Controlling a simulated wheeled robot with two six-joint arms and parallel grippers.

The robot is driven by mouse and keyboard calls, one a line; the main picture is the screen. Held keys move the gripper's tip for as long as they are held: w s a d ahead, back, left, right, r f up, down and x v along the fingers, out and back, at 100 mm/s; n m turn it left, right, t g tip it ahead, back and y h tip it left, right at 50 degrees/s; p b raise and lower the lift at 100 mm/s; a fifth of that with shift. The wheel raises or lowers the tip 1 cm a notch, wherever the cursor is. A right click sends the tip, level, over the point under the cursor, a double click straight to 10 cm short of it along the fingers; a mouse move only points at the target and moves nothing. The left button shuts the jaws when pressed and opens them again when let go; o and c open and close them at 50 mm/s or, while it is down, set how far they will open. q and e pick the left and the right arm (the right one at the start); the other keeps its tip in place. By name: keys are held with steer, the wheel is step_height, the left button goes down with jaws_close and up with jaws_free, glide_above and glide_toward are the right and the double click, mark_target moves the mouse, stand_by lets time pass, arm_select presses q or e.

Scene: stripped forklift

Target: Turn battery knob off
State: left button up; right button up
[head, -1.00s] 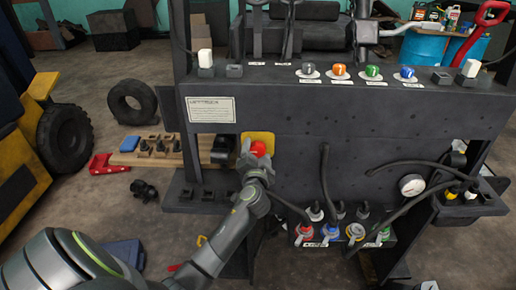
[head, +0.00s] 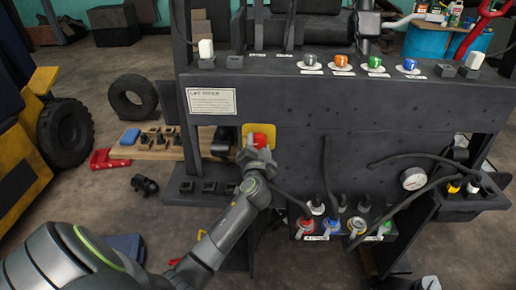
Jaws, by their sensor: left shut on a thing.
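The battery knob (head: 260,140) is red and sits on a yellow square plate (head: 247,130) on the dark front panel, left of centre in the head view. My left gripper (head: 258,152) reaches up from below and is shut on the red knob, with its fingers around the knob's lower part. The fingers and wrist hide part of the knob and the plate's lower part, so I cannot read its exact turn. My right gripper is not in view.
A white label (head: 211,101) is left of the plate. Hoses and coloured connectors (head: 307,227) hang to the right of my left arm, with a round gauge (head: 413,179) farther right.

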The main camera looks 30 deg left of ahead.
arm_select(q)
steer(key=n+b, duration=0.7)
steer(key=b, duration=0.1)
steer(key=shift+f+n+b, duration=0.2)
steer(key=shift+n+b, duration=0.15)
steer(key=shift+n, duration=0.05)
steer(key=n+b, duration=0.2)
steer(key=shift+n, duration=0.3)
steer(key=n+b, duration=0.2)
steer(key=n, duration=0.2)
steer(key=shift+r+b, duration=0.1)
steer(key=shift+b, duration=0.2)
steer(key=shift+d+r+n+b, duration=0.1)
steer(key=shift+n+b, duration=0.45)
steer(key=shift+n, duration=0.65)
steer(key=o, duration=1)
